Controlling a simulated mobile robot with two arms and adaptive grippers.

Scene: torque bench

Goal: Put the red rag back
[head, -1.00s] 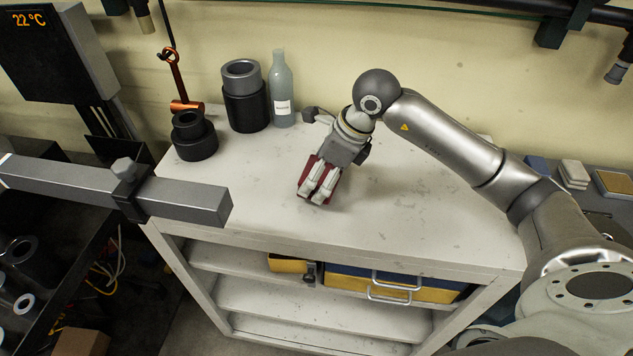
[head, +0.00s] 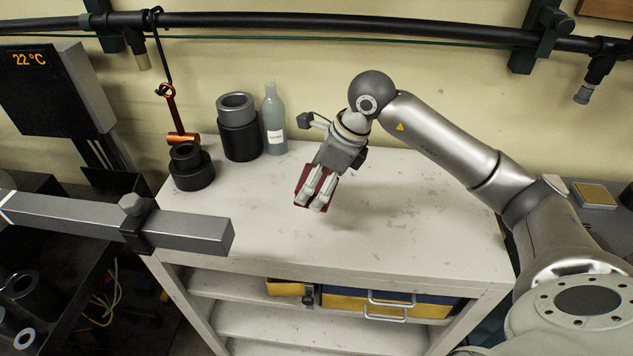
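The red rag (head: 300,199) is a dark red piece showing around the fingers of my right gripper (head: 318,192) in the head view. The gripper points down over the white bench top (head: 400,225), left of its middle. Its fingers lie over the rag and appear shut on it. Whether the rag touches the bench top or hangs just above it I cannot tell. My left gripper is not in view.
Black cylinders (head: 240,140), a stepped black part (head: 191,172) and a pale bottle (head: 273,122) stand at the back left of the bench. An orange tool (head: 177,115) hangs there. A grey bar (head: 185,229) juts in from the left. The bench's right side is clear.

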